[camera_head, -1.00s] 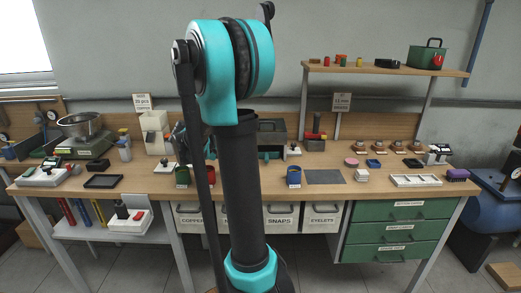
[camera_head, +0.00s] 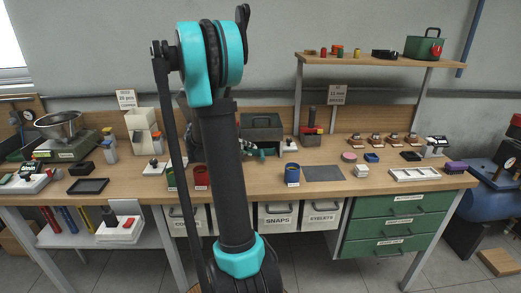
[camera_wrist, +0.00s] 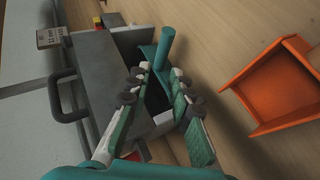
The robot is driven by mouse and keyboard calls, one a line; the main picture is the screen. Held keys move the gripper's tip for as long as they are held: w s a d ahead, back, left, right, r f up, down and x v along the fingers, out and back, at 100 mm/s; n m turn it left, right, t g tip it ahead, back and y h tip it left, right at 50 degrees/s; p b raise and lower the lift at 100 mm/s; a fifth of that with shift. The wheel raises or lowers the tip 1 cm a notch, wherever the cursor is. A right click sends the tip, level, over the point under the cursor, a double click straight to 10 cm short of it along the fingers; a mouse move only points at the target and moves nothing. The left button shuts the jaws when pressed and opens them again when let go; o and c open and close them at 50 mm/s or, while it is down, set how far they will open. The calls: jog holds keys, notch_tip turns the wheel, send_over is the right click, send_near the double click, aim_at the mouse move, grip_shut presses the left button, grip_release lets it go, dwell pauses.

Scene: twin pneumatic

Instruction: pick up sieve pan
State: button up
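I cannot tell for sure which thing is the sieve pan. A metal bowl (camera_head: 58,125) sits on a green scale at the left, and a low black round pan (camera_head: 385,53) sits on the raised shelf. In the wrist view, my gripper (camera_wrist: 160,72) has its two green-padded fingers apart. A teal cylinder with a flat teal part (camera_wrist: 164,48) shows just past the fingertips; I cannot tell whether they touch it. No object is visibly clamped. An orange square tray (camera_wrist: 276,88) lies to the right of the fingers.
A grey toolbox (camera_wrist: 100,85) with a dark handle stands close to the left of the fingers; it also shows in the head view (camera_head: 262,127). My arm hides part of the bench.

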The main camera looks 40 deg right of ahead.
aim_at(260, 152)
jog(key=shift+x, duration=3.35)
jog(key=shift+s, duration=0.1)
grip_shut()
